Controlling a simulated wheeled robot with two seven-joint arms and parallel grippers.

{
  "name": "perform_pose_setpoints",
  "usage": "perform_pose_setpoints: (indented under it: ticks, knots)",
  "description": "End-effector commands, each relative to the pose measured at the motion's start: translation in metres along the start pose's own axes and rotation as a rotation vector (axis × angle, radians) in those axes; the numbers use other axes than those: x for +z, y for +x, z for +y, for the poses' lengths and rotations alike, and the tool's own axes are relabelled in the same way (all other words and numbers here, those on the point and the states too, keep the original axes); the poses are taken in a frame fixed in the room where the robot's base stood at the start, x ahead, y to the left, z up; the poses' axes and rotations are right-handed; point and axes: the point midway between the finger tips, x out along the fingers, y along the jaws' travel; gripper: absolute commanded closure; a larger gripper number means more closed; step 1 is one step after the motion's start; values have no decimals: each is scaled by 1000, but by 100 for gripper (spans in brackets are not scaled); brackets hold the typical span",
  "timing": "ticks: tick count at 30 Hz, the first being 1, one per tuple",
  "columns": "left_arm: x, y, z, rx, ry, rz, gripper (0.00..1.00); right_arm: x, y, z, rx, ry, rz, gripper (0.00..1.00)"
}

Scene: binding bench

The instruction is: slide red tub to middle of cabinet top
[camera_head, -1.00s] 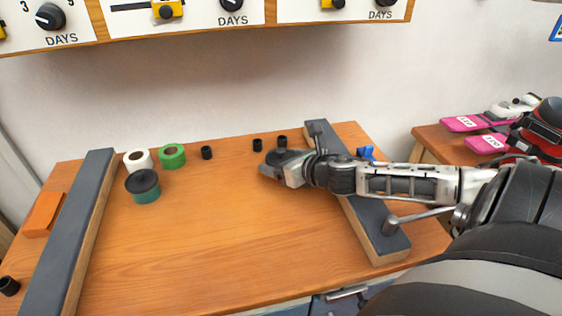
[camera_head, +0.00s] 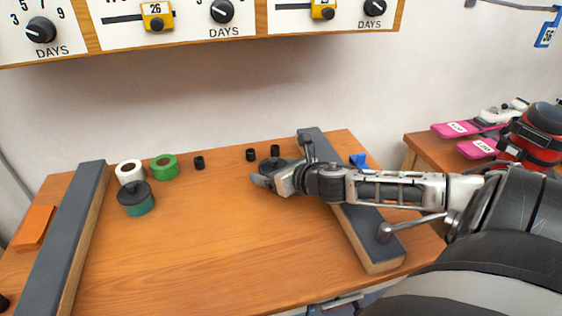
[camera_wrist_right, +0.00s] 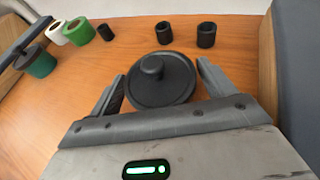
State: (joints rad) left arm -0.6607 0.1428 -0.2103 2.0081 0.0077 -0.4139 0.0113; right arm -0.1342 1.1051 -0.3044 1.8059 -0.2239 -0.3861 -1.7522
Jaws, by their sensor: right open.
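A round tub with a dark knobbed lid (camera_wrist_right: 163,80) sits on the wooden top between the fingers of my right gripper in the wrist view. From above only its lid shows, so I cannot tell its body colour. In the head view the lid (camera_head: 274,163) shows partly behind my right gripper (camera_head: 262,172). The gripper is open and low over the top, with one finger on each side of the tub. No plainly red tub shows on the cabinet top (camera_head: 205,240). My left gripper is not in view.
A teal tub with a dark lid (camera_head: 137,199), white roll (camera_head: 130,172) and green roll (camera_head: 164,167) stand at the left. Small black cylinders (camera_head: 250,155) stand near the back edge. Grey-topped rails (camera_head: 62,240) (camera_head: 368,230) border both sides. The middle is clear.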

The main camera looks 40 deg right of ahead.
Motion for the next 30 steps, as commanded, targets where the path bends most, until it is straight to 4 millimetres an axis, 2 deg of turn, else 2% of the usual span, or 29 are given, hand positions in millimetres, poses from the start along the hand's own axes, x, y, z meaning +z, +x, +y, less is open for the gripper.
perform_pose_setpoints:
  ticks: [5, 17, 30]
  knots:
    - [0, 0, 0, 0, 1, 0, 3, -1, -10, -1, -1, -1, 3, 18]
    - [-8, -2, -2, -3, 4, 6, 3, 0, -56, 0, 1, -2, 4, 18]
    - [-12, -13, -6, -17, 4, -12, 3, 0, -118, 0, -1, 5, 4, 18]
